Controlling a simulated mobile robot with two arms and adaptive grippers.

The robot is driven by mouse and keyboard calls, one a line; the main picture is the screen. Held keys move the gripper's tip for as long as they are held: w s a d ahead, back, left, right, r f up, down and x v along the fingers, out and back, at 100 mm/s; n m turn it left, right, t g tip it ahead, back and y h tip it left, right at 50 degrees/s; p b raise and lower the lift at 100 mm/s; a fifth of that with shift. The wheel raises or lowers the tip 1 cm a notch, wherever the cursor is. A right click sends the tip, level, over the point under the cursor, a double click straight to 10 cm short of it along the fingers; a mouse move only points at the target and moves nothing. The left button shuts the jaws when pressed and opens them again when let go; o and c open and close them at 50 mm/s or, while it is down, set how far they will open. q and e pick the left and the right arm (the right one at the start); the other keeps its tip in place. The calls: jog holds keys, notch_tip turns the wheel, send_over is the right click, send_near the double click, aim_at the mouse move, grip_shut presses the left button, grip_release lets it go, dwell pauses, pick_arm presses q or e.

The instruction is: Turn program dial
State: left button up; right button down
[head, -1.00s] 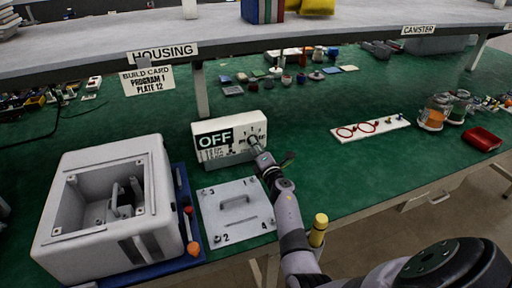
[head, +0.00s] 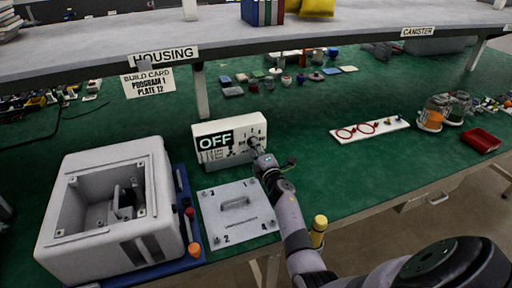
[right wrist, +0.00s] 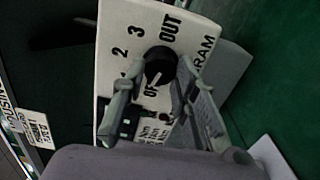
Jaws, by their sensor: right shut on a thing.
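The white program box (head: 208,129) stands on the green bench, with a black display (head: 215,140) reading OFF. In the right wrist view its face (right wrist: 118,25) carries the marks OFF, 2, 3 and OUT around a black dial (right wrist: 160,62). The dial's pale line points toward the OFF mark. My right gripper (head: 257,150) is at the box's front right. In the right wrist view its two fingers (right wrist: 158,76) are on either side of the dial, shut on it. My left gripper is not in view.
A build card (head: 148,82) reads PROGRAM 1, PLATE 12. A numbered plate with a handle (head: 230,225) lies in front of the box. A grey housing (head: 85,165) stands left on a blue base. A shelf (head: 330,27) spans above. A yellow-capped item (head: 319,223) is close to my right arm.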

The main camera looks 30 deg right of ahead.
jog(key=m+p, duration=0.1)
jog(key=m, duration=0.4)
jog(key=shift+m, duration=0.3)
jog(key=shift+f, duration=0.1)
dwell(0.3)
jog(key=c, duration=1.3)
grip_release()
jog(key=v, duration=1.2)
jog(key=shift+a, duration=0.1)
